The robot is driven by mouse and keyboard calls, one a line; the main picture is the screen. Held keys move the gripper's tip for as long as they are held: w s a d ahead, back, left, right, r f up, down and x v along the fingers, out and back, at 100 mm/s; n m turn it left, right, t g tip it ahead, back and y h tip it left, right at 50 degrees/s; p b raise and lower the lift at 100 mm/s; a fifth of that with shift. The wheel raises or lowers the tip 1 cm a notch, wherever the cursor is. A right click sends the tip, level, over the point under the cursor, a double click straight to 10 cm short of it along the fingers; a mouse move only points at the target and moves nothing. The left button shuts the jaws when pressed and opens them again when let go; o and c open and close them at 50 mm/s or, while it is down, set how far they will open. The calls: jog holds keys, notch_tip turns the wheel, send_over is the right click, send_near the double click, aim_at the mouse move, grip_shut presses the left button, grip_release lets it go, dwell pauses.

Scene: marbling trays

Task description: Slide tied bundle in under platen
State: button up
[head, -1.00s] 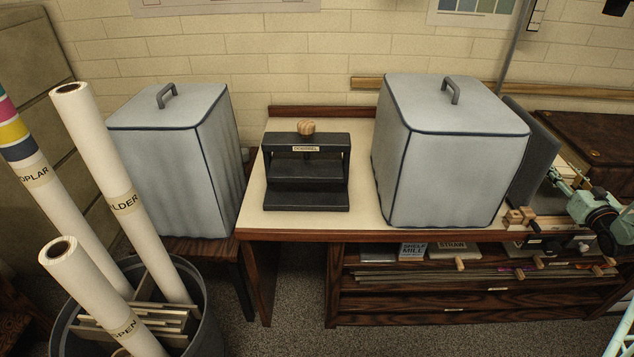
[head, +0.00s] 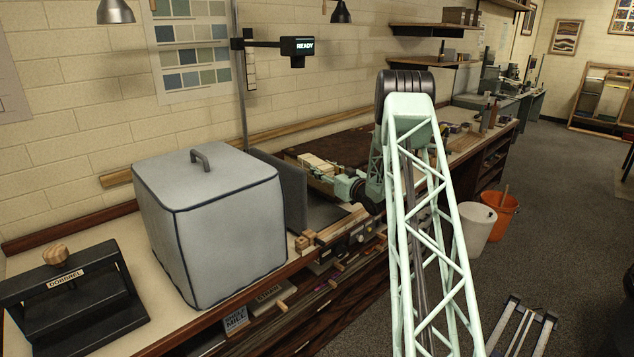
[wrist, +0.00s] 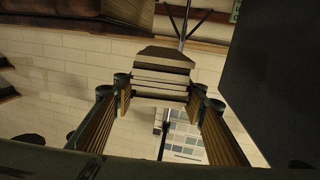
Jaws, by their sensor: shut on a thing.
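My gripper (head: 334,180) is at the far end of my pale green arm, above the bench in the head view. In the wrist view, my gripper (wrist: 161,93) has its two ribbed fingers on either side of a bundle (wrist: 163,74), a stack of cream and dark layers, and is shut on it. The cream bundle (head: 317,166) also shows left of the gripper in the head view; its tie cannot be made out. A black press (head: 98,318) with a wooden knob (head: 55,254) stands at the far left; the gap under its platen is hard to see.
A grey covered box (head: 215,230) stands between the press and my gripper. A dark upright panel (head: 286,190) is close to the gripper's left. Small wooden blocks (head: 306,240) lie at the bench's front edge.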

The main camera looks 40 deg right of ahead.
jog(key=s+r+m+g+h, duration=0.15)
jog(key=s+r, duration=0.25)
jog(key=r, duration=0.7)
jog(key=s+r+m+h, duration=0.1)
jog(key=s+r+h, duration=0.3)
jog(key=r, duration=0.7)
jog(key=s+r+m+h, duration=0.15)
jog(key=s+r, duration=0.35)
jog(key=r, duration=0.6)
jog(key=s+a+r+m+g+h, duration=0.1)
jog(key=s+a+r, duration=0.5)
jog(key=s, duration=0.5)
jog(key=s+a+r+m+g+h, duration=0.1)
jog(key=s+a+r, duration=0.4)
jog(key=s+r, duration=0.6)
jog(key=shift+s+a+m+g+h, duration=0.35)
jog(key=shift+s+m+h, duration=0.15)
jog(key=shift+s, duration=0.25)
jog(key=shift+a, duration=0.1)
